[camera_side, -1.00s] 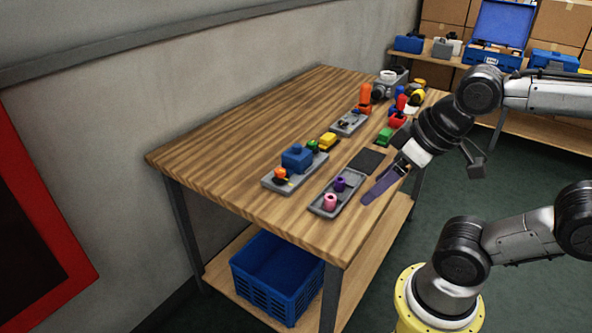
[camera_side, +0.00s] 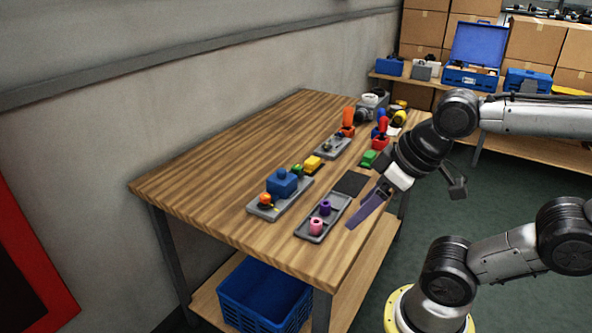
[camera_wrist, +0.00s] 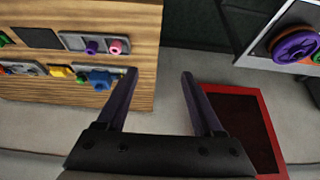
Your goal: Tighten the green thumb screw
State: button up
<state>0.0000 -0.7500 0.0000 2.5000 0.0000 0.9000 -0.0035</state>
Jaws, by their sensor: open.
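My gripper (camera_side: 366,208) has purple fingers and hangs just off the table's front edge, right of the grey tray. In the wrist view my gripper (camera_wrist: 158,76) is open and empty, with its fingers well apart. A small green knob-like piece (camera_side: 298,170) sits on the table beside the blue valve-like block (camera_side: 283,183). It also shows in the wrist view (camera_wrist: 80,75), left of the fingers and apart from them. A larger green block (camera_side: 369,158) lies farther back. I cannot tell for sure which green piece is the thumb screw.
A grey tray (camera_side: 308,232) holds a purple and a pink knob. A dark mat (camera_side: 351,182) lies behind it. Orange, red and yellow parts crowd the far end. The table's left side (camera_side: 210,165) is clear. A purple wheel (camera_wrist: 295,46) shows at right in the wrist view.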

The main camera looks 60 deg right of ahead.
jog(key=w+d+r+n+g, duration=0.1)
jog(key=w+d+r+n, duration=0.2)
jog(key=w+r+n, duration=1)
jog(key=n+g, duration=0.5)
jog(key=n, duration=0.3)
send_over(297, 167)
notch_tip(297, 167, down, 16)
notch_tip(297, 167, down, 13)
jog(key=shift+w+f, duration=0.1)
jog(key=shift+f, duration=0.1)
jog(key=shift+c, duration=0.3)
